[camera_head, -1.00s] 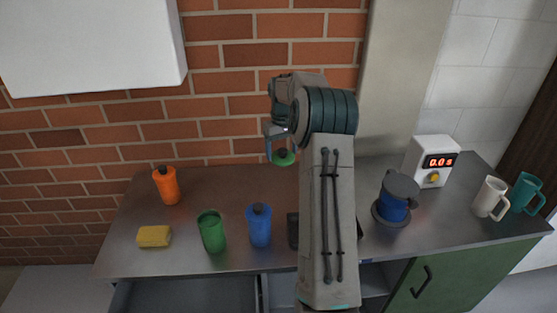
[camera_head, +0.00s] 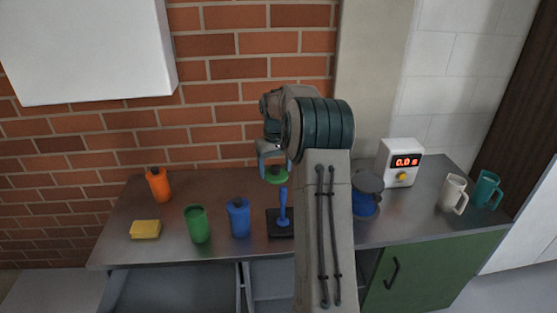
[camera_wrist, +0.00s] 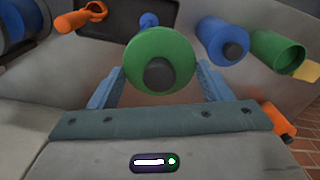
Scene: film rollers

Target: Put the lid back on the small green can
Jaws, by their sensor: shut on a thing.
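The green lid (camera_head: 277,179) with a dark knob is between the fingers of my gripper (camera_head: 272,166), held in the air above the back of the counter. In the wrist view the lid (camera_wrist: 158,58) sits between the two blue fingers, its knob facing the camera. The small green can (camera_head: 197,225) stands upright and open on the counter, to the left of and below my gripper in the head view. In the wrist view the can (camera_wrist: 276,52) is at the upper right, its opening showing.
A blue can (camera_head: 239,220) with a dark knob stands between the green can and a black tray (camera_head: 275,230) with a blue upright tool (camera_head: 283,207). A yellow sponge (camera_head: 145,229) and an orange can (camera_head: 158,184) are at the left. A white meter (camera_head: 400,158) and mugs are at the right.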

